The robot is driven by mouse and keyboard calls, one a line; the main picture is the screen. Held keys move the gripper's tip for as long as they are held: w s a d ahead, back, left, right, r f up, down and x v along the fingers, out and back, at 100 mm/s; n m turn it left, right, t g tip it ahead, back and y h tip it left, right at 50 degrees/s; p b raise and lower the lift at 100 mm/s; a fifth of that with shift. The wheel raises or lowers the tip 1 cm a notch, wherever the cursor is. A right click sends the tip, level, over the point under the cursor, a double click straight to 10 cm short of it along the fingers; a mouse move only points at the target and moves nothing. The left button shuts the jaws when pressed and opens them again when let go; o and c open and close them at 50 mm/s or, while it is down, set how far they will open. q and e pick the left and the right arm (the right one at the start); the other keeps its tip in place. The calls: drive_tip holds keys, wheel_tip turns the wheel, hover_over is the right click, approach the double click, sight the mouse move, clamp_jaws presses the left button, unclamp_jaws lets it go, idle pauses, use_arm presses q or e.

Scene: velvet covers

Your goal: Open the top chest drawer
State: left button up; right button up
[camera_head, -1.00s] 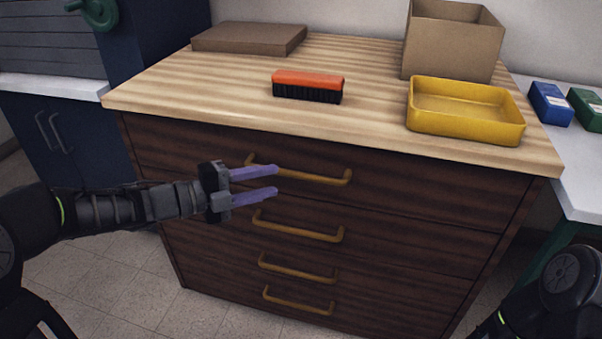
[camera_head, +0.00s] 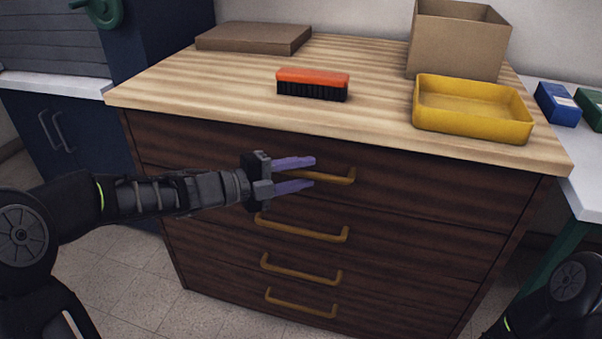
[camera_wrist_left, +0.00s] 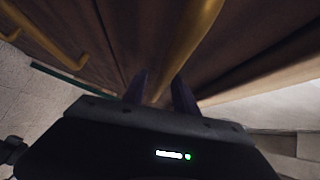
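The chest (camera_head: 420,262) is dark wood with several drawers, each with a brass-coloured bar handle. The top drawer (camera_head: 430,185) is shut. Its handle (camera_head: 338,178) is partly hidden behind my left gripper. My left gripper (camera_head: 312,172) is open, with its two purple fingers pointing right, one above the other, at the top handle. In the left wrist view the top handle (camera_wrist_left: 190,45) runs down between the two fingers (camera_wrist_left: 162,92); I cannot tell whether they touch it. Of my right arm only a dark part shows at the lower right; its gripper is out of view.
On the chest top (camera_head: 215,80) are an orange-topped brush (camera_head: 313,82), a yellow tray (camera_head: 470,122), an open cardboard box (camera_head: 455,45) and a flat brown box (camera_head: 255,38). The other handles (camera_head: 302,231) lie below. Floor at the left front is clear.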

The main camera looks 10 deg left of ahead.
use_arm(q)
clamp_jaws()
idle(1.2)
